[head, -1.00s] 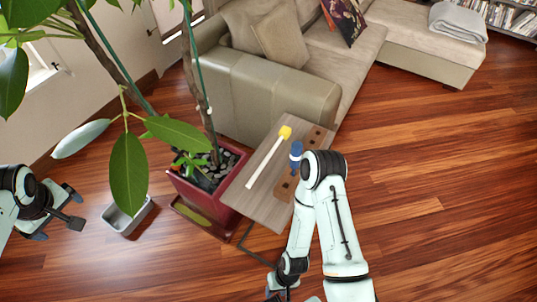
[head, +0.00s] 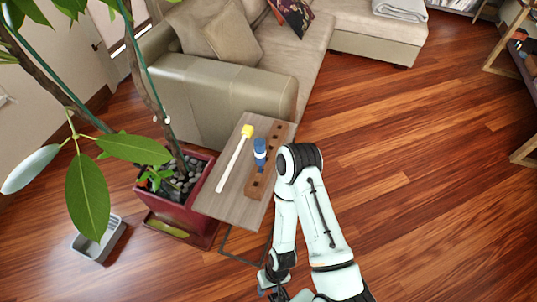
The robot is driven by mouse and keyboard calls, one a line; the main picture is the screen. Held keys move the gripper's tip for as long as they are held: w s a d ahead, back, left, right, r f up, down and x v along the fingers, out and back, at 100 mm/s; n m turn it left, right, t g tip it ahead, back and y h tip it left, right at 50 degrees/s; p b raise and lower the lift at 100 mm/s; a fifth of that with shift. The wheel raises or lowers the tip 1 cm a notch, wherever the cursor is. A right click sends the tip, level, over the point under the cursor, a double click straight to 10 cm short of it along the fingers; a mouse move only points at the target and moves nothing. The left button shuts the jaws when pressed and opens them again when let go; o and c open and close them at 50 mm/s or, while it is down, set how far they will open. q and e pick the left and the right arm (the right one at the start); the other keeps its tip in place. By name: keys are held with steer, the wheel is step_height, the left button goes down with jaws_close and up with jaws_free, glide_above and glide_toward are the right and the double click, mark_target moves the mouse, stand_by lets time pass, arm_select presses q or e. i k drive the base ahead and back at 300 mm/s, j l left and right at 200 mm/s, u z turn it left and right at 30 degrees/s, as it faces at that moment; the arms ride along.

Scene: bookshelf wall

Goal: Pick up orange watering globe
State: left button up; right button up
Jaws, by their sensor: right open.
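A small orange-red shape (head: 153,174) shows among green bits on the pebbles in the red plant pot (head: 188,208). It is too small to tell whether it is the orange watering globe. No other orange globe is clear in view. My right gripper (head: 275,293) is at the bottom edge, partly cut off, open, in front of and below the small table (head: 232,205) and well apart from the pot. My left gripper is out of view.
On the table lie a white stick with a yellow head (head: 234,160) and a wooden block with holes (head: 256,186), with a blue item (head: 260,152) at it. A grey tray (head: 99,240) is on the floor. A sofa (head: 215,88) stands behind. Open floor lies to the right.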

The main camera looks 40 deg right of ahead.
mark_target(143, 183)
steer(key=k+l+z, duration=0.1)
steer(key=l+z, duration=0.2)
steer(key=z, duration=0.15)
steer(key=l+z, duration=0.4)
steer(key=u, duration=1.25)
steer(key=i+j+z, duration=0.15)
steer(key=j+z, duration=0.3)
steer(key=j, duration=0.25)
steer(key=j+z, duration=0.4)
steer(key=j, duration=0.3)
steer(key=i+j+z, duration=0.1)
steer(key=j+z, duration=0.25)
steer(key=j, duration=0.15)
steer(key=i+j+z, duration=0.1)
steer(key=j+z, duration=0.2)
steer(key=j, duration=0.2)
steer(key=i+j+z, duration=0.3)
steer(key=z, duration=0.15)
steer(key=i+j+z, duration=0.25)
steer(key=j+z, duration=0.15)
steer(key=j, duration=0.1)
